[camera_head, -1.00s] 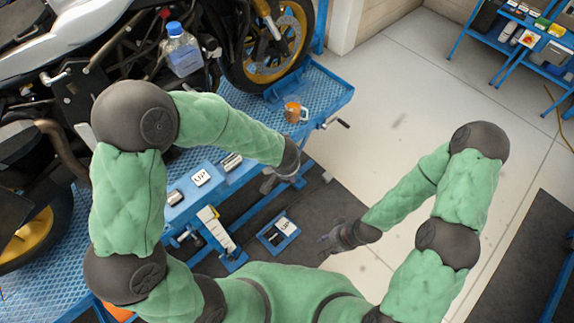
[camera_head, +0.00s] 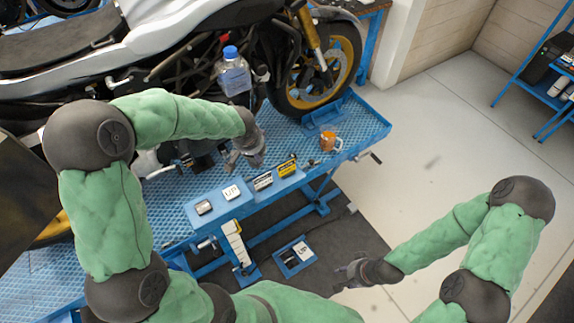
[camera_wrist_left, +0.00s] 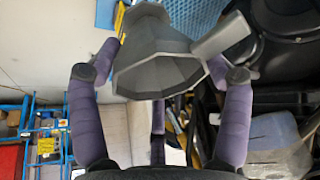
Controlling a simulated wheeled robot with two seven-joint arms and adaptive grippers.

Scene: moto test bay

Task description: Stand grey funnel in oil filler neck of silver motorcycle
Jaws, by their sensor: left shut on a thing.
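The silver motorcycle (camera_head: 150,42) stands on a blue lift at the upper left of the head view. My left gripper (camera_head: 246,160) is in front of its engine, above the lift's near edge. In the left wrist view, the fingers of that gripper (camera_wrist_left: 160,85) are shut on the grey funnel (camera_wrist_left: 155,62), whose wide faceted mouth faces the camera. In the head view the funnel is hard to tell from the gripper. I cannot make out the oil filler neck. My right gripper (camera_head: 350,273) hangs low over the floor, its fingers too small to judge.
A blue-capped clear bottle (camera_head: 233,75) is by the engine. An orange mug (camera_head: 328,141) sits on the lift (camera_head: 360,128). Floor at the right is clear; a blue shelf (camera_head: 535,80) stands beyond.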

